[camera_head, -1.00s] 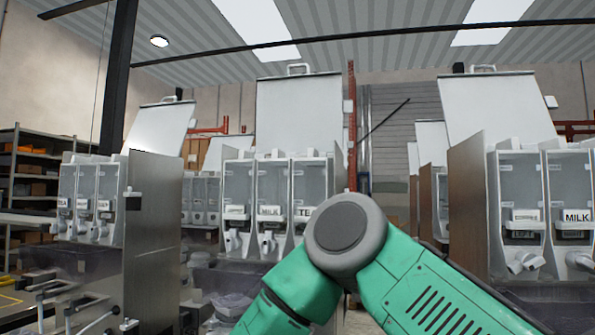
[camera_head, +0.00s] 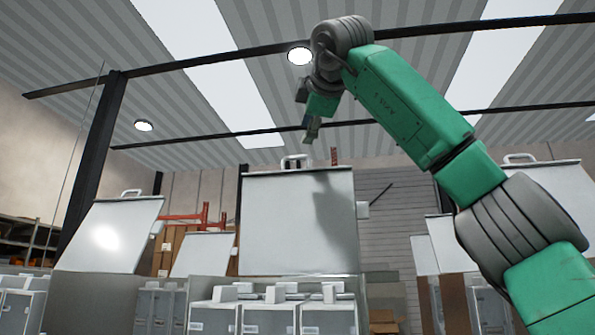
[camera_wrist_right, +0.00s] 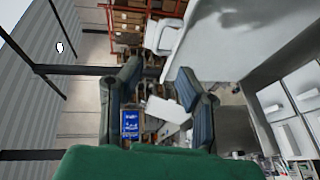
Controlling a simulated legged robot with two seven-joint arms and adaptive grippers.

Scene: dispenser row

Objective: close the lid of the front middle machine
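The front middle machine (camera_head: 270,318) stands at the centre bottom of the head view. Its white lid (camera_head: 290,235) is raised upright, with a pale handle (camera_head: 294,162) on its top edge. The lid also fills the upper right of the right wrist view (camera_wrist_right: 245,45), with what looks like the handle (camera_wrist_right: 163,37) at its left edge. My right gripper (camera_head: 309,132) hangs just above the lid's top edge, apart from the handle in the picture. In the wrist view its two fingers (camera_wrist_right: 158,85) are spread with nothing held between them. My left gripper is out of view.
Other machines with raised lids stand to the left (camera_head: 110,235) and the right (camera_head: 560,190). A dark post (camera_head: 93,150) rises at the left. Dark beams cross under the ceiling. The space above the lids looks free apart from my right arm.

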